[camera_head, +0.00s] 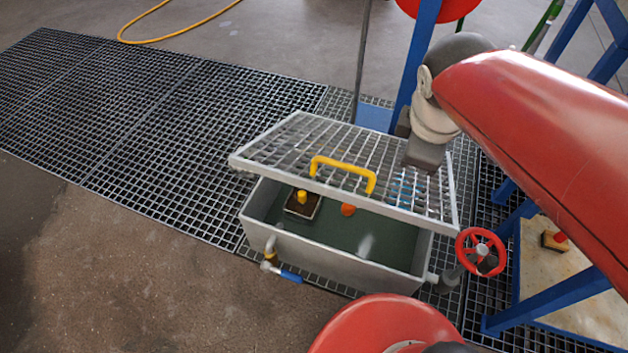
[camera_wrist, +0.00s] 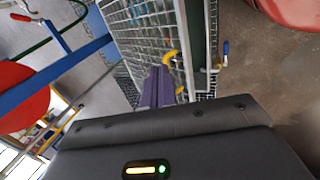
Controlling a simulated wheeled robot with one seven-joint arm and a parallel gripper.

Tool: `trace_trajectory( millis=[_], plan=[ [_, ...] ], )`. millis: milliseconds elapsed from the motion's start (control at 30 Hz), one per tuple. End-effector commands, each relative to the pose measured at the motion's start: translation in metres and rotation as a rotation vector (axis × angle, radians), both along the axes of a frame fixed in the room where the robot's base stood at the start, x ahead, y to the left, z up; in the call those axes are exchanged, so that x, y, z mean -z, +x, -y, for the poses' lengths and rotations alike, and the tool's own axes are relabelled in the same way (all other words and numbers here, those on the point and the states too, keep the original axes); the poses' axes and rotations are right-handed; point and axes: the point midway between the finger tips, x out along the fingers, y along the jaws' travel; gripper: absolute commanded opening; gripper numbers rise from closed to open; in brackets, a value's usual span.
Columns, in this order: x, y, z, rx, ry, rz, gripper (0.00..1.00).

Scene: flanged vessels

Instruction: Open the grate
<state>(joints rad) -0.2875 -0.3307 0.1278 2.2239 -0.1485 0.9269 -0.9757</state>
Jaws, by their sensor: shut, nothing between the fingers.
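The grate (camera_head: 300,150) is a grey metal lattice lid with a yellow handle (camera_head: 343,172). It is tilted, with its front edge raised above the grey box (camera_head: 330,262), so a gap shows along the front. The handle also shows in the wrist view (camera_wrist: 170,57), beside my fingers. My gripper (camera_head: 424,157) is over the right part of the grate, right of the handle. Its fingers are shut and empty in the wrist view (camera_wrist: 158,82). I cannot tell whether they touch the grate.
Inside the box are a dark block with a yellow top (camera_head: 302,204) and an orange object (camera_head: 348,209). A red handwheel (camera_head: 481,252) stands at the box's right, and a blue-handled valve (camera_head: 284,273) at its front. Blue frame posts (camera_head: 413,62) stand behind.

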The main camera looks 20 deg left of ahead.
Motion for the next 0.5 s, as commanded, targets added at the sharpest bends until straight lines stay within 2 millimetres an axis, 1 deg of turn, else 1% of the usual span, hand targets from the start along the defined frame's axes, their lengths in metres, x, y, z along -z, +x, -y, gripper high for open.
trace_trajectory(
  millis=[33, 67, 100, 167, 200, 300, 400, 500],
  plan=[
    [0.023, 0.010, -0.027, -0.201, -0.075, -0.025, 0.00],
    [0.031, 0.015, -0.042, -0.327, -0.119, -0.036, 0.00],
    [0.041, 0.020, -0.061, -0.491, -0.178, -0.048, 0.00],
    [0.057, 0.025, -0.091, -0.726, -0.256, -0.065, 0.00],
    [0.067, 0.027, -0.109, -0.870, -0.302, -0.074, 0.00],
    [0.089, 0.028, -0.148, -1.175, -0.397, -0.090, 0.00],
    [0.103, 0.026, -0.175, -1.383, -0.459, -0.098, 0.00],
    [0.111, 0.025, -0.188, -1.492, -0.491, -0.100, 0.00]
  ],
)
